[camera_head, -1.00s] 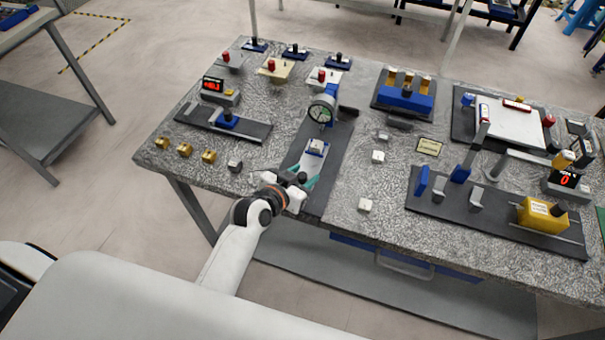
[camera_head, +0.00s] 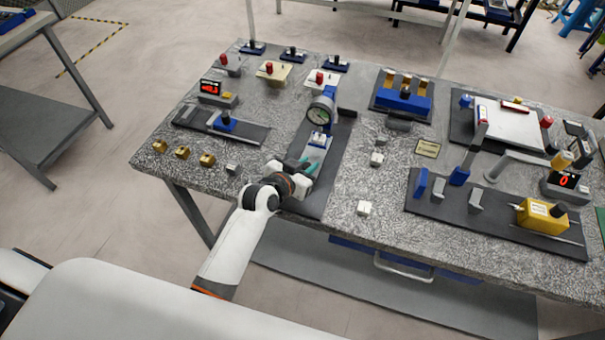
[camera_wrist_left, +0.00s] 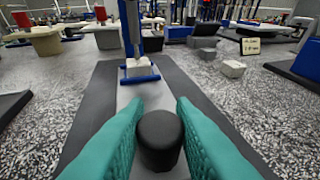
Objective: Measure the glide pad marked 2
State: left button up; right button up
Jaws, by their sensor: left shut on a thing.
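My left gripper (camera_head: 304,170) is over the near end of the dial gauge fixture. Its teal fingers (camera_wrist_left: 150,140) are shut on a black round knob (camera_wrist_left: 160,138). The knob stands on a pale slide (camera_head: 314,156) lying on a dark base plate (camera_head: 327,175). A small whitish block (camera_head: 319,138), between blue edges on the slide, is under the round dial gauge (camera_head: 320,114); it also shows in the left wrist view (camera_wrist_left: 137,69). I cannot read any mark on it, so I cannot tell if it is pad 2. My right gripper is out of view.
Loose pale blocks (camera_head: 376,159) (camera_head: 364,208) lie right of the fixture, and a grey one (camera_head: 233,169) lies left. Brass blocks (camera_head: 183,153) sit near the left edge. A caliper-like fixture (camera_head: 222,124) with a red display (camera_head: 210,87) stands left.

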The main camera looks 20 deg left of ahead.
pick_arm(q)
jog(key=shift+w+r, duration=0.1)
jog(key=o, duration=0.6)
jog(key=shift+o, duration=1.1)
jog(key=b+v, duration=0.1)
jog(key=v, duration=1.1)
